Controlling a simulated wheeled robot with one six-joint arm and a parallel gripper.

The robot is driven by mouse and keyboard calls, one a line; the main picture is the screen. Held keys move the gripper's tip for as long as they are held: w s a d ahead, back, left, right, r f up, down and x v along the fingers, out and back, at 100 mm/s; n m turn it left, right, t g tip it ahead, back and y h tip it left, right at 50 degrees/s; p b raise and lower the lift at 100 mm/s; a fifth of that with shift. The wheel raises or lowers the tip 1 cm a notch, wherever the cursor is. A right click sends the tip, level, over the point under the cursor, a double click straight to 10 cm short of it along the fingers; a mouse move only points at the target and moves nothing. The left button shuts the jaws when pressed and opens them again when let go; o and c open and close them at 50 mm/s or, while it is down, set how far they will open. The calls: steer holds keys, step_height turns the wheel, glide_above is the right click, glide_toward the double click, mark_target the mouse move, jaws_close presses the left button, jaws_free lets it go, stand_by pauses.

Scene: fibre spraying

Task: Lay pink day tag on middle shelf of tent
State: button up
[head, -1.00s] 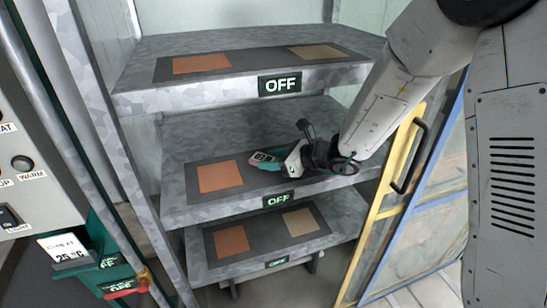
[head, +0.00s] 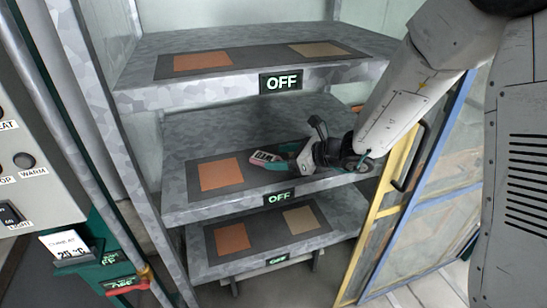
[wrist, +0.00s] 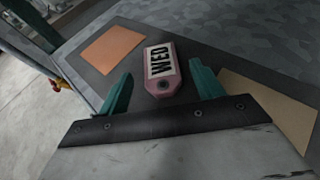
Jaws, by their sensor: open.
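In the head view the tag (head: 266,157) shows just beyond my gripper's fingers. My gripper (wrist: 158,88) is open, with one green finger on each side of the tag's near end and a gap to both. The middle shelf (head: 180,207) of the tent has an OFF label on its front edge. In the head view my gripper (head: 288,158) hides the tan square.
A top shelf (head: 135,85) hangs above my gripper and a bottom shelf (head: 200,262) lies below; both read OFF. The yellow-framed door (head: 385,215) stands open at right. A control panel (head: 30,170) is at left.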

steer(key=v, duration=0.9)
steer(key=s+r+n+g+h, duration=0.2)
steer(key=s+r+n+g, duration=0.5)
steer(key=s+n, duration=0.65)
steer(key=s+d+r+n+t+h, duration=0.1)
steer(key=s+d+r+n+h, duration=0.1)
steer(key=s+d+n+h, duration=0.3)
steer(key=s+d+r+n+h, duration=0.1)
steer(key=s+d+n+h, duration=0.3)
steer(key=s+d, duration=0.5)
steer(key=shift+s+d+r+n+t+h, duration=0.2)
steer(key=shift+s+r+n+t+h, duration=0.2)
steer(key=shift+s+n, duration=0.35)
steer(key=shift+s, duration=0.1)
